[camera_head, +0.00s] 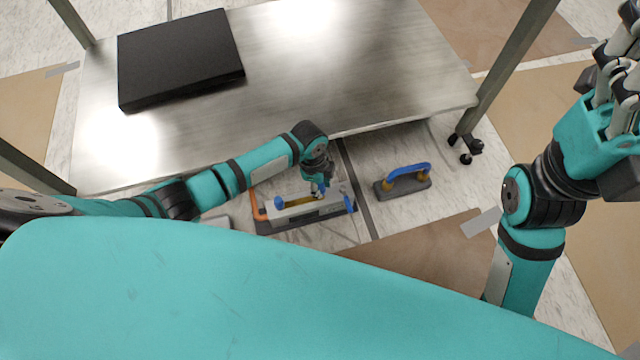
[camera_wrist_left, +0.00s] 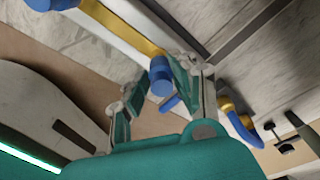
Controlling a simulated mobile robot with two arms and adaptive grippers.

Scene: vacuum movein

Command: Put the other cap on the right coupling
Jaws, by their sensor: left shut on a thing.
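A long grey vacuum device (camera_head: 300,218) lies on the floor in front of the table, with an orange handle (camera_head: 258,208) at its left end. A blue cap (camera_head: 279,202) sits on its left coupling; part of it shows at the top of the left wrist view (camera_wrist_left: 50,4). My left gripper (camera_head: 320,186) is over the right part of the device, shut on another blue cap (camera_wrist_left: 160,76). That cap is close to the end of a gold bar (camera_wrist_left: 133,32); whether it is seated on the right coupling is unclear. My right gripper (camera_head: 618,85) is raised at the upper right, away from the device.
A metal table (camera_head: 330,70) with a black flat box (camera_head: 180,58) stands behind, its front edge close to my left arm. A grey tool with a blue handle (camera_head: 408,169) lies right of the device. A black caster (camera_head: 467,149) is farther right.

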